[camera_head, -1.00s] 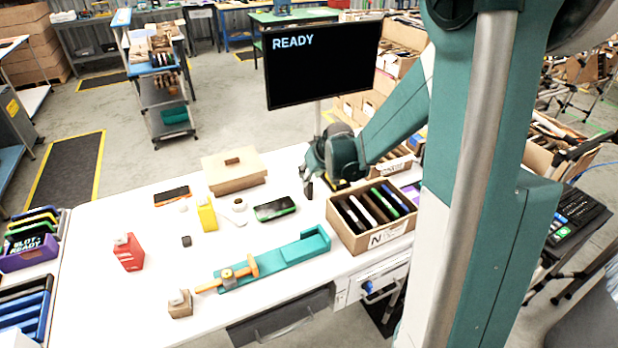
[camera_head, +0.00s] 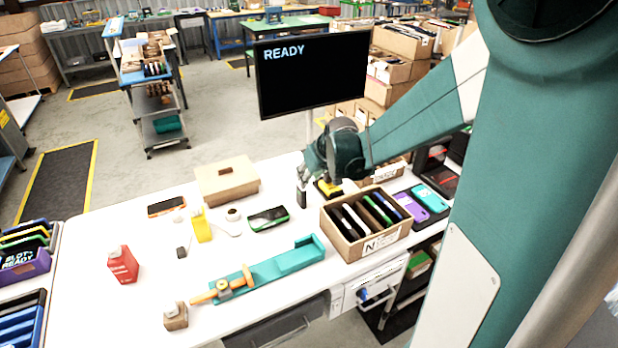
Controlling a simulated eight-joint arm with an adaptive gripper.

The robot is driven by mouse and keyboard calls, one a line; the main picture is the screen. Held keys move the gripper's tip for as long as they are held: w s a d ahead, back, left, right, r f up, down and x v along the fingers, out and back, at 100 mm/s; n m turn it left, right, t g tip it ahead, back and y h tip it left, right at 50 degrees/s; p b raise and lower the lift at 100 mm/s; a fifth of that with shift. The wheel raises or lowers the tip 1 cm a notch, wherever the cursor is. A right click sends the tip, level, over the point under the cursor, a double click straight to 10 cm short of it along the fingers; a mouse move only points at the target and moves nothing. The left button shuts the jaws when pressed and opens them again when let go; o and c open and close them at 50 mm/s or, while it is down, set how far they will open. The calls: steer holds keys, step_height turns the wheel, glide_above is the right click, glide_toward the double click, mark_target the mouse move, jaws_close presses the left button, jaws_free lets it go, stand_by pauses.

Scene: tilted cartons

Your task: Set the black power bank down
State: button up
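My gripper (camera_head: 304,183) hangs over the back right of the white table, left of the open carton. A small dark upright slab (camera_head: 302,197), which looks like the black power bank, is at its fingertips and appears held between them. It is small in view, and the fingers partly hide it. I cannot tell whether its lower end touches the table. The open carton (camera_head: 367,251), marked N, holds several slim devices standing on edge with dark, white, blue and green edges.
A black device with a green edge (camera_head: 268,218) lies left of the carton. A lidded cardboard box (camera_head: 228,186), a teal fixture (camera_head: 270,267), a red box (camera_head: 122,265) and a yellow item (camera_head: 201,226) are also on the table.

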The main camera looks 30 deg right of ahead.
steer(key=shift+r, duration=0.1)
stand_by(0.6)
steer(key=s+a+r, duration=0.3)
steer(key=s+a, duration=0.3)
steer(key=s, duration=0.4)
steer(key=s+a+r, duration=0.3)
steer(key=s+a, duration=0.3)
steer(key=s, duration=0.3)
steer(key=s+a+r, duration=0.4)
steer(key=s+a, duration=0.2)
steer(key=s, duration=0.4)
steer(key=shift+s+t, duration=0.3)
steer(key=shift+s, duration=0.05)
stand_by(0.4)
